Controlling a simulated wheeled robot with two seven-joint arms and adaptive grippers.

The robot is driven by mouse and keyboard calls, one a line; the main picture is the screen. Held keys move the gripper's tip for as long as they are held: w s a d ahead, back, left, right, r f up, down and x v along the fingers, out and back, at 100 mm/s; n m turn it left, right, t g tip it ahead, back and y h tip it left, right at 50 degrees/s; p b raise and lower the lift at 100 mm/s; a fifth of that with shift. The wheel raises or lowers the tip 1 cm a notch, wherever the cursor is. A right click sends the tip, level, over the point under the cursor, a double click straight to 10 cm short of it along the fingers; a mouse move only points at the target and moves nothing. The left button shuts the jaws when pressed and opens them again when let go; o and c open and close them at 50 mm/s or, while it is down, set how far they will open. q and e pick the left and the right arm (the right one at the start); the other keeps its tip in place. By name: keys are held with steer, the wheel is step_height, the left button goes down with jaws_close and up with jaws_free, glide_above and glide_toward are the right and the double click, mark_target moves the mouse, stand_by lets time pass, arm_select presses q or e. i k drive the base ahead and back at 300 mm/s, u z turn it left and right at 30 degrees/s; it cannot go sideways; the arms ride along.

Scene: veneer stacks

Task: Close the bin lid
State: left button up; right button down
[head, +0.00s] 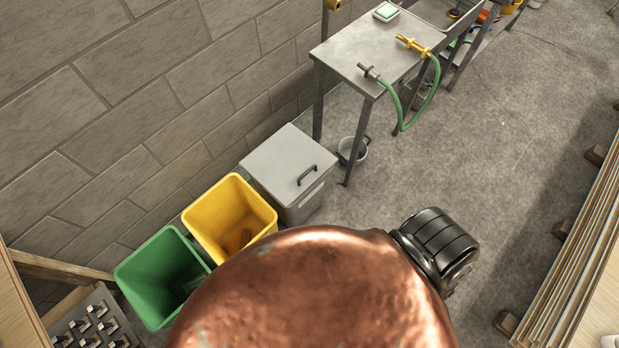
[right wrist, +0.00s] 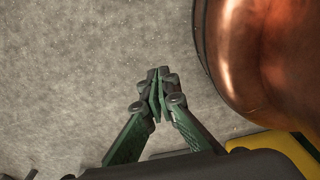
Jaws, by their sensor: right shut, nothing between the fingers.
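The grey bin (head: 303,207) stands against the block wall in the head view. Its grey lid (head: 280,160) lies flat across the top, with a dark handle (head: 307,176) near its right edge. I see no clear gap under the lid. My right gripper (right wrist: 158,76) shows only in the right wrist view. Its green fingers meet at the tips over bare concrete floor, with nothing between them. The bin and lid cannot be made out in that view. My left gripper is not in view.
A yellow open bin (head: 196,218) and a green open bin (head: 145,270) stand left of the grey bin. A metal table (head: 350,55) with a green hose (head: 412,124) and a small bucket (head: 353,150) stand beyond it. Stacked boards (head: 575,270) line the right.

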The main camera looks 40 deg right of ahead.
mark_target(289, 162)
steer(key=k, duration=0.55)
steer(key=z, duration=0.85)
steer(key=i, duration=0.5)
